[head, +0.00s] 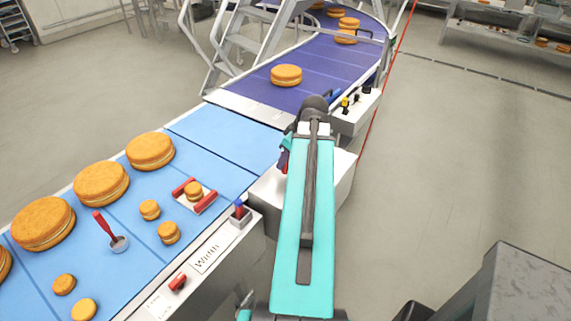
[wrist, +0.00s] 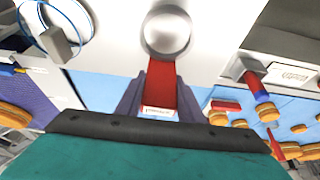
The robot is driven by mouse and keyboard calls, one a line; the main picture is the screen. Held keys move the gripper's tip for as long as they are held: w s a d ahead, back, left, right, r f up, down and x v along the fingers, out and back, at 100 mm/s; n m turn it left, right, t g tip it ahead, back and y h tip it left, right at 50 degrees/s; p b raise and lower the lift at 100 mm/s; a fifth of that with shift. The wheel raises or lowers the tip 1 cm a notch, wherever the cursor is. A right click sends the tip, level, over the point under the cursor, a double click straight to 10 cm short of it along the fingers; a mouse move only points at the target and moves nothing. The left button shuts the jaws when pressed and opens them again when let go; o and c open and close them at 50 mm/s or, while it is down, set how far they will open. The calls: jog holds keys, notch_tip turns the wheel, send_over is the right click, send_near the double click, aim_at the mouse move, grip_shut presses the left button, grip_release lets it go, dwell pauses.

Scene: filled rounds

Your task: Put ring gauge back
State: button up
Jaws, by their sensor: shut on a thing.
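The ring gauge shows in the wrist view as a silver ring (wrist: 167,30) on a flat red handle. My gripper (wrist: 160,92) is shut on the red handle, with a finger on each side of it. The ring points away from the gripper, over a white surface (wrist: 110,65); I cannot tell whether it touches it. In the head view my teal arm reaches over the white box (head: 340,170) beside the belt. There my gripper is mostly hidden behind the arm, with a bit of red (head: 284,160) showing at its left.
The blue belt (head: 215,135) carries large and small filled rounds, a red-handled tool (head: 105,228) and a red-sided holder (head: 206,202) with a small round. A red-and-blue knob (head: 240,212) and a "Width" label (head: 206,256) sit on the belt's edge. A control box (head: 355,112) stands behind.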

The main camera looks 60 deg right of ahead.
notch_tip(320, 180, down, 2)
jog(key=shift+s+b, duration=0.15)
jog(key=shift+b, duration=0.25)
jog(key=shift+w+a+f, duration=0.15)
jog(key=shift+w, duration=0.05)
jog(key=shift+f, duration=0.15)
jog(key=o, duration=1.2)
jog(key=shift+r, duration=0.25)
jog(key=shift+b+v, duration=1.5)
jog(key=shift+v, duration=4.45)
